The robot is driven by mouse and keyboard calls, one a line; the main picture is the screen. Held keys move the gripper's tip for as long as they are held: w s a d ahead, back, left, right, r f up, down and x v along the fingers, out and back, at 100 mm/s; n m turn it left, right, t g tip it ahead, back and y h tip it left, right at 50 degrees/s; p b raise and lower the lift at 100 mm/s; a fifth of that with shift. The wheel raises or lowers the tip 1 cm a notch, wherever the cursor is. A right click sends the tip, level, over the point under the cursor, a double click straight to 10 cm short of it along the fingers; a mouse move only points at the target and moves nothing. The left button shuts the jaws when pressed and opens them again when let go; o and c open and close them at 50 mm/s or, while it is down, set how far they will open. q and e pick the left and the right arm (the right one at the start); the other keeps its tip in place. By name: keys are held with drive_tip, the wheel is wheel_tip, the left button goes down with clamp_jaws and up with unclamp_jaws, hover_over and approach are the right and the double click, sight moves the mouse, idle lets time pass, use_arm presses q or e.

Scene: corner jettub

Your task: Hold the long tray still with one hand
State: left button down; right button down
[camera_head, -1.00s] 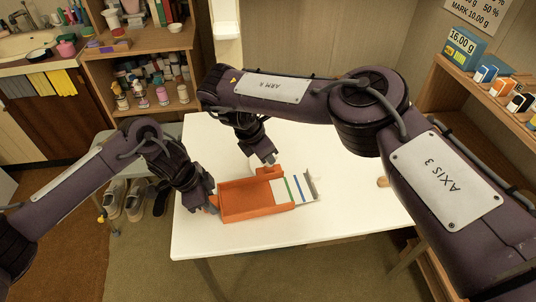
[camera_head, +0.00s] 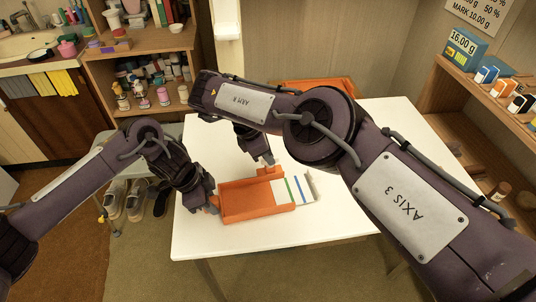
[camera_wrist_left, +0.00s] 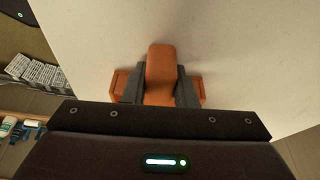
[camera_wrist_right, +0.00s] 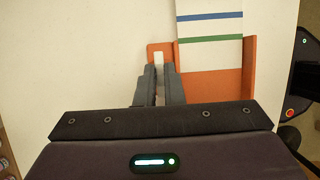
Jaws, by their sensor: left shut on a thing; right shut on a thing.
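The long orange tray (camera_head: 243,212) lies on the white table. A white piece with green and blue stripes (camera_head: 297,188) lies at its right end and also shows in the right wrist view (camera_wrist_right: 208,28). My left gripper (camera_head: 213,203) is shut on an orange handle (camera_wrist_left: 161,65) at the tray's left end. My right gripper (camera_head: 268,163) is shut at the tray's far side, on an orange tab (camera_wrist_right: 157,50) with a pale strip on it. The fingers partly hide what they grip there.
The white table (camera_head: 330,225) has free room around the tray. An orange object (camera_head: 318,87) stands behind the table's far edge. A shelf (camera_head: 140,75) of bottles is at the back left, and a wooden shelf with boxes (camera_head: 490,75) at the right. My right arm crosses above the table.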

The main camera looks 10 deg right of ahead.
use_arm(q)
drive_tip(key=shift+s+a+f, duration=0.1)
drive_tip(key=shift+s+f, duration=0.05)
drive_tip(key=shift+f, duration=0.1)
use_arm(e)
drive_tip(key=shift+r, duration=0.1)
drive_tip(key=c, duration=1.5)
unclamp_jaws()
wheel_tip(320, 180, up, 10)
use_arm(q)
drive_tip(key=c, duration=1.1)
unclamp_jaws()
drive_tip(key=shift+r, duration=0.1)
drive_tip(key=shift+w, duration=0.2)
